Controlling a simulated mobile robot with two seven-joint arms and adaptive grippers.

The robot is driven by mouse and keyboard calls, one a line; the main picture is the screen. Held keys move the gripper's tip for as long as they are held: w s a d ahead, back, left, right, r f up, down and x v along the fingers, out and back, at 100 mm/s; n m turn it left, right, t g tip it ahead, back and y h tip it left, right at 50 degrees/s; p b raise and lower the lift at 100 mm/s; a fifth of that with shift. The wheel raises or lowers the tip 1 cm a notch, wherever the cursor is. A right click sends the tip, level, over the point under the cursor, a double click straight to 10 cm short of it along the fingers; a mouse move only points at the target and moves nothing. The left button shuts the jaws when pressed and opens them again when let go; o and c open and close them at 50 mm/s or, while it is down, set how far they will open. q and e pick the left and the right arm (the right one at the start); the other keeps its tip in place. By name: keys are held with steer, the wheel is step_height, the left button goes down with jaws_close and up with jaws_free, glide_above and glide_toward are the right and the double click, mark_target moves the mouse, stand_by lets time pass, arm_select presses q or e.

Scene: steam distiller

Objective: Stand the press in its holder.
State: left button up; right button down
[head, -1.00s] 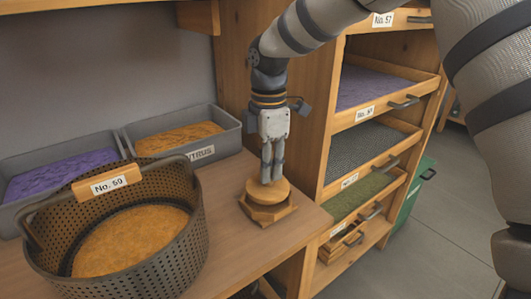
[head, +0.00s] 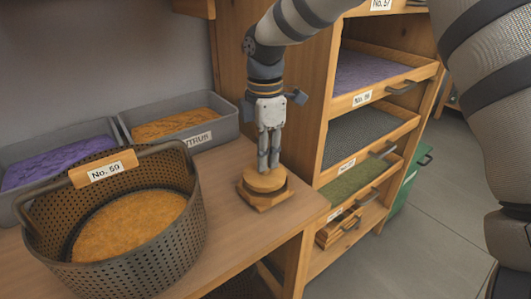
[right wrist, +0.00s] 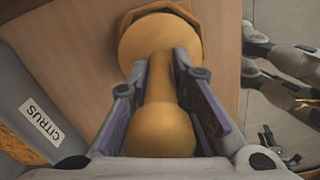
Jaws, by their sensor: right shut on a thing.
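The press is a wooden tool with a round disc (head: 265,180) at its foot and a knobbed handle. My right gripper (head: 269,160) is shut on the handle and holds the press upright, disc down. In the right wrist view the handle's rounded knob (right wrist: 160,130) is between the purple-lined fingers, with the disc (right wrist: 150,38) beyond. The holder (head: 266,198) is a low angular wooden base on the counter, directly under the disc. The disc covers most of the holder, so I cannot tell whether it is seated or just above. My left gripper is not in view.
A perforated basket (head: 185,225) labelled No. 59, with orange material, stands left of the holder. Grey bins (head: 205,143) of orange and purple material stand behind it. A wooden rack (head: 335,140) with pull-out trays rises at right. The counter's front edge is close by.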

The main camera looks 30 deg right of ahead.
steer(key=shift+f, duration=1.25)
steer(key=c, duration=1.4)
jaws_free()
